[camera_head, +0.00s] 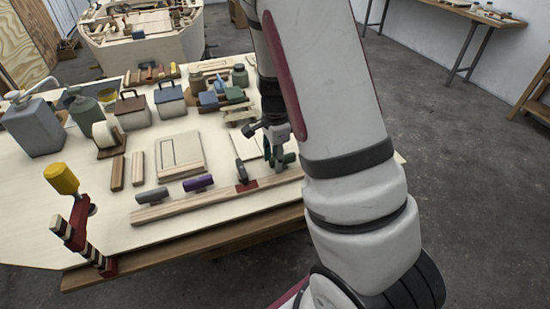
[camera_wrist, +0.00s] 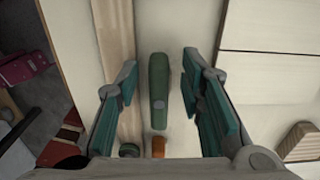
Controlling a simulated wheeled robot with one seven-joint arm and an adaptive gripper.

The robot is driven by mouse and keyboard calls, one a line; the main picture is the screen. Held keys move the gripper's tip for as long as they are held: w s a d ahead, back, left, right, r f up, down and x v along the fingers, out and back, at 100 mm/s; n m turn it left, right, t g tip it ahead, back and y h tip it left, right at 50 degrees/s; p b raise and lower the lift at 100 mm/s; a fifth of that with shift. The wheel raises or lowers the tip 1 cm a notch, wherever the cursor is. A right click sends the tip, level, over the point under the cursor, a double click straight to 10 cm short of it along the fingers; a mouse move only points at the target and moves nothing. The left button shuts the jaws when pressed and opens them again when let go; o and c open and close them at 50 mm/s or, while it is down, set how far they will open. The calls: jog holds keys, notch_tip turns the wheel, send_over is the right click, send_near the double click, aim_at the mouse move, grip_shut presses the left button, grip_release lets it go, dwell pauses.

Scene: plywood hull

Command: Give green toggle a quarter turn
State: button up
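The green toggle (camera_wrist: 158,85) is a long rounded bar with a small grey disc near its middle. In the wrist view it lies lengthwise up the picture, beside a wooden strip. My gripper (camera_wrist: 160,95) is open, with one teal-padded finger on each side of the toggle and a visible gap on both sides. In the head view my gripper (camera_head: 278,158) points down near the right end of the wooden strip (camera_head: 217,205). Green shows around the fingertips there, but I cannot separate toggle from finger pads.
A purple handle (camera_head: 198,184), a grey handle (camera_head: 151,196) and a dark handle on red (camera_head: 242,173) line the strip. A pale panel (camera_wrist: 268,80) lies to the right in the wrist view. A yellow-topped clamp (camera_head: 62,180) stands at the table's left front.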

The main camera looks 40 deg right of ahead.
jog(key=shift+r, duration=0.1)
notch_tip(320, 180, up, 12)
dwell(0.6)
jog(key=shift+a, duration=0.1)
dwell(0.3)
jog(key=s+a+r+n+t+y, duration=0.1)
jog(key=s+a+r+n+t, duration=0.2)
jog(key=s+a+r+n, duration=0.65)
jog(key=s+a+r+n+t, duration=0.1)
jog(key=s+a+r+n, duration=0.1)
jog(key=n, duration=0.4)
jog(key=s+a+r+n+t+h, duration=0.1)
jog(key=s+a+r+n, duration=0.2)
jog(key=s+a+n, duration=0.1)
jog(key=s+n, duration=0.1)
jog(key=s, duration=0.1)
jog(key=shift+s+r+n, duration=0.15)
jog(key=shift+s+n, duration=0.2)
